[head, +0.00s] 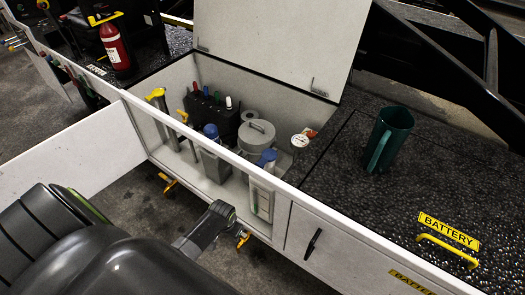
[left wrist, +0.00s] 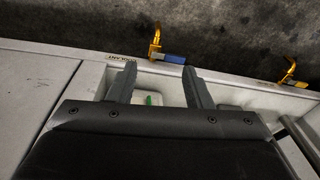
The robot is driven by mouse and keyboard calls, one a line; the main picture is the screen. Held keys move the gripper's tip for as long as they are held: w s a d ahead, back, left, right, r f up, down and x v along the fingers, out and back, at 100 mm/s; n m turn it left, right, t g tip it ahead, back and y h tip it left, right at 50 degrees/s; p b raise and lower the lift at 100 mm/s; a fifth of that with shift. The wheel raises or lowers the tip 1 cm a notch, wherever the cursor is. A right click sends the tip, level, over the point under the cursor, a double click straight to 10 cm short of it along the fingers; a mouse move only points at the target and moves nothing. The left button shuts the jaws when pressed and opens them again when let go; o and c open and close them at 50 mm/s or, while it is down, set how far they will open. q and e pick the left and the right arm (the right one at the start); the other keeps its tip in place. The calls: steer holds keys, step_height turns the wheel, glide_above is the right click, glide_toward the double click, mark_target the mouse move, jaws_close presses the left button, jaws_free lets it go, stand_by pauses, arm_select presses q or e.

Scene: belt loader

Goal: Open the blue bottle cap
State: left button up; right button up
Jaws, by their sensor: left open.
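Two containers with blue caps stand in the open side compartment in the head view. The nearer is a white bottle (head: 262,192) with a green strip and a blue cap (head: 267,157). The other is a grey container (head: 214,160) with a blue cap (head: 210,131), farther left. My left gripper (head: 212,222) is in front of the compartment, left of the white bottle and apart from both caps. In the left wrist view, my left gripper (left wrist: 159,68) is open, with a pale object with a green mark (left wrist: 150,100) behind its fingers. My right gripper is not visible.
The compartment's raised lid (head: 275,40) stands behind. Inside are a grey lidded can (head: 257,143), a black rack (head: 220,115) and a yellow-handled tool (head: 155,95). An open white door (head: 65,160) is at left.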

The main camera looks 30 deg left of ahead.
arm_select(q)
steer(key=shift+m, duration=0.7)
steer(key=w+r+p, duration=0.1)
steer(key=w+r, duration=0.3)
steer(key=r, duration=0.5)
steer(key=w+d+r+p, duration=0.1)
steer(key=w+r, duration=0.2)
steer(key=r, duration=0.5)
steer(key=w+d+r+p, duration=0.1)
steer(key=w+r, duration=0.3)
steer(key=r, duration=0.5)
steer(key=shift+w+r+p, duration=0.3)
step_height(320, 180, up, 11)
steer(key=g, duration=0.1)
glide_above(262, 162)
steer(key=shift+h, duration=0.4)
step_height(262, 162, down, 16)
steer(key=b, duration=0.3)
steer(key=shift+s+f, duration=0.1)
steer(key=shift+f, duration=0.1)
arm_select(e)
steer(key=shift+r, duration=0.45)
arm_select(q)
jaws_close()
